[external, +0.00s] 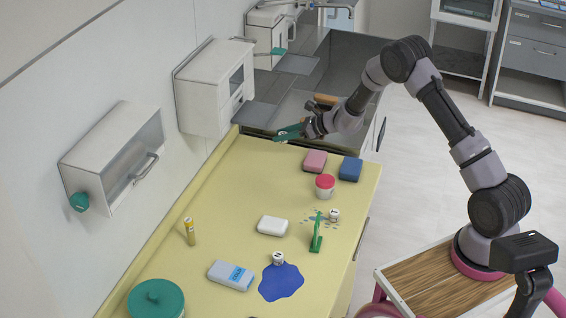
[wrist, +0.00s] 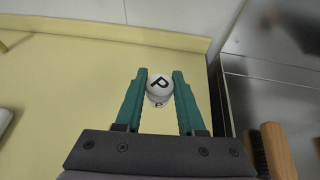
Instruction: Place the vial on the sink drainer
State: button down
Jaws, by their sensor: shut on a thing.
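The vial (wrist: 158,88) has a white round cap with a black "P" and sits between the two green fingers of my gripper (wrist: 160,85) in the wrist view. My gripper (external: 285,134) is shut on it, above the far end of the yellow counter, beside the metal sink unit. In the external view the fingers mostly hide the vial. The grey metal drainer surface (external: 260,114) lies just beyond the counter's end; its metal also shows at the right of the wrist view (wrist: 255,85).
A wooden-handled brush (external: 325,99) lies by the sink, right of my gripper. Pink (external: 315,161) and blue (external: 350,169) sponges and a red-lidded jar (external: 325,186) stand on the counter. Two other white-capped vials (external: 278,258) (external: 334,215) stand nearer. A wall cabinet (external: 215,85) overhangs at left.

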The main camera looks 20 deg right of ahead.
jog(key=w+d+r+m+t+h, duration=0.1)
jog(key=w+d+m+t+h, duration=0.2)
jog(key=d, duration=1.1)
jog(key=w+d+r+m+t+h, duration=0.1)
jog(key=w+d+r+m+h, duration=0.3)
jog(key=d, duration=1)
jog(key=shift+n+y, duration=0.3)
jog(key=shift+y, duration=0.3)
jog(key=f, duration=0.2)
jog(key=d+f, duration=0.1)
jog(key=f, duration=0.2)
jog(key=w+f, duration=0.1)
jog(key=f, duration=0.2)
jog(key=shift+d, duration=0.25)
jog(key=shift+f, duration=2.15)
jog(key=shift+f, duration=0.15)
jog(key=c, duration=0.5)
grip_release()
